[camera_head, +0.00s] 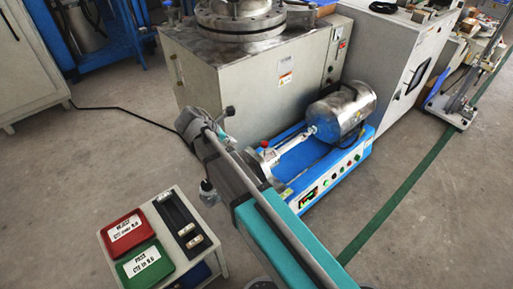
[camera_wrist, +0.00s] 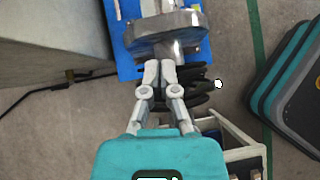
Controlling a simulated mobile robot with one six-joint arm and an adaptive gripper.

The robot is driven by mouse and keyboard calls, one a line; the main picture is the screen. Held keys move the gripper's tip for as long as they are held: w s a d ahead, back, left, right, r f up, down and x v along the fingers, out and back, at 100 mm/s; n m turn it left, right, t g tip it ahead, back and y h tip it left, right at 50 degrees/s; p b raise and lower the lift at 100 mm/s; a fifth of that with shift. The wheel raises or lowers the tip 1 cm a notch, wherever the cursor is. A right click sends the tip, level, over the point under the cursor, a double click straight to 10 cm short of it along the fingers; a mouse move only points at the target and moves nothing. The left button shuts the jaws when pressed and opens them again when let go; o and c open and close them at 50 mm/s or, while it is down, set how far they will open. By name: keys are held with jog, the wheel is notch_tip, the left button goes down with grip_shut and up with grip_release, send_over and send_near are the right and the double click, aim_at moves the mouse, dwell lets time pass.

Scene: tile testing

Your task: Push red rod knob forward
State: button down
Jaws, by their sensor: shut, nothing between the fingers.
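A small red knob (camera_head: 264,144) shows at the end of a rod on the blue-based machine (camera_head: 345,165), left of its steel drum (camera_head: 342,110). My gripper (camera_head: 208,194) hangs low to the left of this machine in the head view, mostly behind my arm. In the wrist view my gripper (camera_wrist: 159,68) is shut and empty. Its fingertips are just below a round metal part (camera_wrist: 166,32) in front of the blue base (camera_wrist: 125,62). I cannot tell whether they touch. I cannot make out the red knob clearly in the wrist view.
A small table (camera_head: 217,258) with a red tray (camera_head: 126,231) and a green tray (camera_head: 145,264) stands at the lower left. A large grey cabinet (camera_head: 235,85) stands behind the machine. A black cable (camera_head: 130,111) lies on the floor. Open floor (camera_head: 420,235) is at right.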

aim_at(263, 143)
jog(key=shift+d+f, duration=0.1)
jog(key=shift+f, duration=0.05)
jog(key=b+x, duration=0.8)
jog(key=x, duration=0.2)
jog(key=shift+w+d, duration=0.6)
jog(key=shift+d, duration=0.15)
jog(key=shift+w+d+f, duration=0.1)
jog(key=shift+w+d, duration=0.5)
jog(key=shift+d, duration=0.2)
jog(key=shift+d, duration=0.1)
jog(key=shift+w+d, duration=0.7)
jog(key=shift+w, duration=0.05)
jog(key=shift+a, duration=0.15)
